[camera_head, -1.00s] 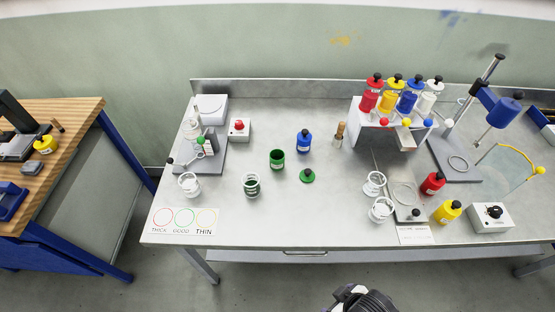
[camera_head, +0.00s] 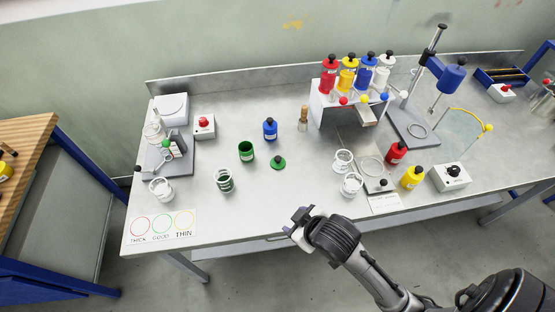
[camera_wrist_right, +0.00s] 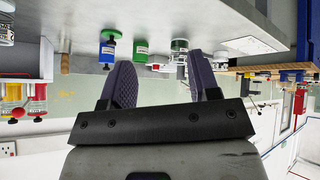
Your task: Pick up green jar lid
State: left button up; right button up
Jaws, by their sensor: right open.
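My right gripper (camera_head: 297,221) is in front of the bench's front edge, well short of the lid. In the right wrist view its two dark pads (camera_wrist_right: 158,75) are spread apart with nothing between them. My left gripper is not in view.
White-rimmed cups (camera_head: 351,184), a red jar (camera_head: 396,152) and a yellow jar (camera_head: 413,177) stand to the right. The bench (camera_head: 270,208) is clear between the lid and its front edge.

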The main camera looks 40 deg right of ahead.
jog(key=w+d+r+n+t+h+p, duration=0.1)
jog(key=w+d+r+n+t+p, duration=0.2)
jog(key=w+r, duration=1.8)
jog(key=m+g, duration=1)
jog(key=m, duration=0.4)
send_over(278, 158)
jog(key=f, duration=2.4)
jog(key=shift+s+a+f, duration=0.1)
jog(key=shift+s, duration=0.3)
jog(key=shift+w+f+b, duration=0.2)
jog(key=shift+f+b, duration=0.15)
jog(key=shift+f, duration=0.95)
jog(key=shift+w+f+b, duration=0.15)
jog(key=shift+f+b, duration=0.2)
jog(key=shift+f, duration=1.5)
jog(key=shift+w, duration=0.1)
